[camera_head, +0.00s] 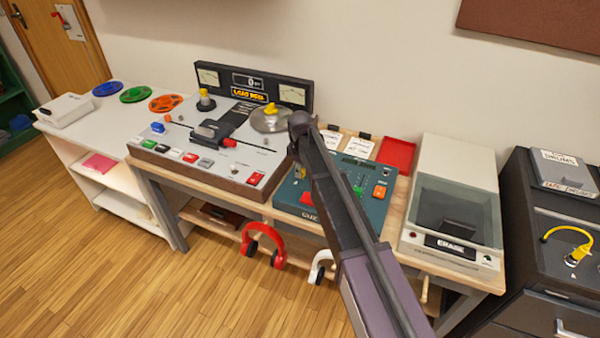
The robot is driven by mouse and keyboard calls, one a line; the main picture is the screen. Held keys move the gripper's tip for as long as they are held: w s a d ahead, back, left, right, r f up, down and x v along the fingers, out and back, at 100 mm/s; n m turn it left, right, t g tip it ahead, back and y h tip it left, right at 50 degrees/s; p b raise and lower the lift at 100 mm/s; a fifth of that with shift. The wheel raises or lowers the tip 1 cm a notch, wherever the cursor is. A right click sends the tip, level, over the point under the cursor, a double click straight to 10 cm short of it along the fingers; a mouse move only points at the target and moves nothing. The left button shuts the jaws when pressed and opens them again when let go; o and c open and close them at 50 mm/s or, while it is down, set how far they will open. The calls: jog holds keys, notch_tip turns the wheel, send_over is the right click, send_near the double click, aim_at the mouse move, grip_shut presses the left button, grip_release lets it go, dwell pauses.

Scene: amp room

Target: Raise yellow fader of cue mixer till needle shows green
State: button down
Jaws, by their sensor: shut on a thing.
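The cue mixer is a teal box (373,208) on the wooden bench, partly hidden behind my arm. A small yellow piece, the yellow fader's cap (299,173), shows at its left side. My gripper (298,165) points down there, small and dark, largely covered by my arm. It is shut on the yellow fader.
A tape machine (210,165) with two meters stands left of the mixer. A grey "ERASE" unit (455,200) stands right. Behind are note cards (361,148) and a red tray (396,154). Red headphones (264,245) hang below the bench front. The floor at left is clear.

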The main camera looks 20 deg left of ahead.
jog(key=w, duration=0.4)
jog(key=shift+d, duration=0.15)
jog(key=c, duration=0.5)
grip_release()
jog(key=shift+c, duration=0.2)
